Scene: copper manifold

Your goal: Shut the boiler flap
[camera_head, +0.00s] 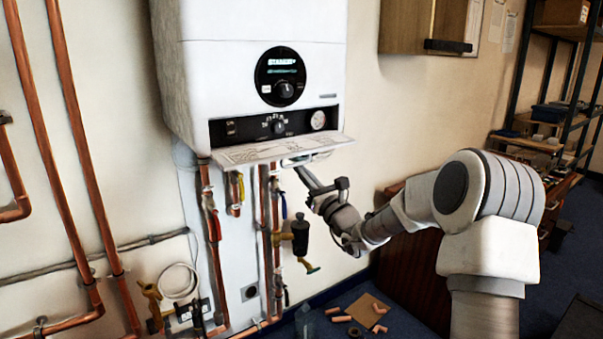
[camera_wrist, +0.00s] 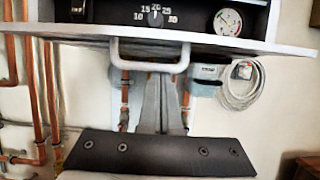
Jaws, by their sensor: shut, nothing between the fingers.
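The boiler flap (camera_head: 282,150) is open in the head view, sticking out almost level below the control panel, with a printed sheet on its upper face. In the wrist view the flap (camera_wrist: 235,43) runs edge-on across the top, its grey U-shaped handle (camera_wrist: 150,64) hanging down from it. My gripper (camera_head: 298,168) is just under the flap's right part. In the wrist view my gripper's fingers (camera_wrist: 160,80) are together and empty, reaching up to the handle's crossbar. I cannot tell whether they touch it.
The white boiler (camera_head: 255,60) has an uncovered control strip with dial and gauge (camera_head: 318,120). Copper pipes and valves (camera_head: 268,225) hang below it. A wooden wall cabinet (camera_head: 425,25) is to the right. Pipe offcuts (camera_head: 355,318) lie on the floor.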

